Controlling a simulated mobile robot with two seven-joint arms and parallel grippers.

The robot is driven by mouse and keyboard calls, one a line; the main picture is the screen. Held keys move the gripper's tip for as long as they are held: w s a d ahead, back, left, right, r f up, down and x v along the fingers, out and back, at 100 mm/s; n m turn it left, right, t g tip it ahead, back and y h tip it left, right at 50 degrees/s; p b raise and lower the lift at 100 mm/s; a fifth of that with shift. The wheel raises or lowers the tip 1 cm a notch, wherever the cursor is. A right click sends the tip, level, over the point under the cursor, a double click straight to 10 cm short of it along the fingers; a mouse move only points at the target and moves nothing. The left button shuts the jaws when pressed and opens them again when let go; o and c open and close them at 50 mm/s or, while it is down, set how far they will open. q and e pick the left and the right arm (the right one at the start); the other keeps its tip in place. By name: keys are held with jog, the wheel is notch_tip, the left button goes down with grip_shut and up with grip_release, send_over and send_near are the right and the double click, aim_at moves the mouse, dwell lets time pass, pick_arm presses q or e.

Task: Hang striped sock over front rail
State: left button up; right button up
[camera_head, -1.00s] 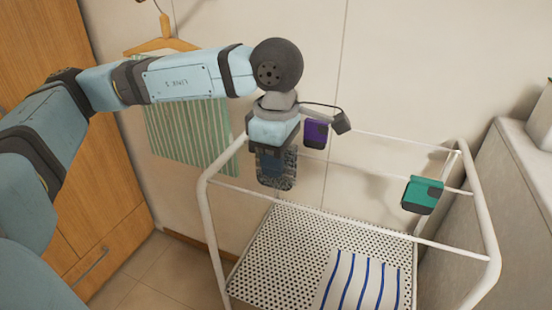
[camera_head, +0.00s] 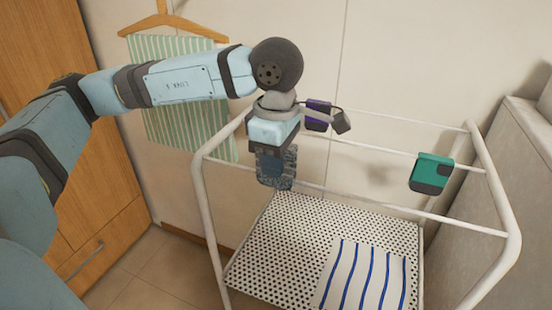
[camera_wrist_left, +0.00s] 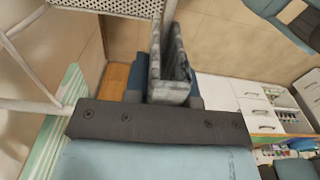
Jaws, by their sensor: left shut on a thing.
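My left gripper (camera_head: 272,158) is shut on a grey mottled cloth (camera_head: 277,178), which hangs below it. I cannot make out clear stripes on this cloth. In the left wrist view the folded cloth (camera_wrist_left: 172,65) stands out from between the fingers (camera_wrist_left: 165,98). The white front rail (camera_head: 400,209) of the rack runs behind the cloth in the head view, and the cloth hides part of it. I cannot tell whether they touch. My right gripper is not in view.
A teal-and-grey item (camera_head: 431,173) hangs on the middle rail and a purple one (camera_head: 318,115) on the back rail. A white cloth with blue stripes (camera_head: 362,280) lies on the perforated shelf (camera_head: 265,260). A green-striped cloth (camera_head: 165,95) hangs from a hanger (camera_head: 170,22) at left.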

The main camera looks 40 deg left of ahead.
pick_arm(q)
jog(key=shift+f+b, duration=1.05)
jog(key=shift+f, duration=0.2)
jog(key=shift+f+b, duration=0.75)
jog(key=shift+f, duration=0.2)
jog(key=shift+f+b, duration=0.65)
jog(key=shift+b, duration=0.25)
jog(key=o, duration=1)
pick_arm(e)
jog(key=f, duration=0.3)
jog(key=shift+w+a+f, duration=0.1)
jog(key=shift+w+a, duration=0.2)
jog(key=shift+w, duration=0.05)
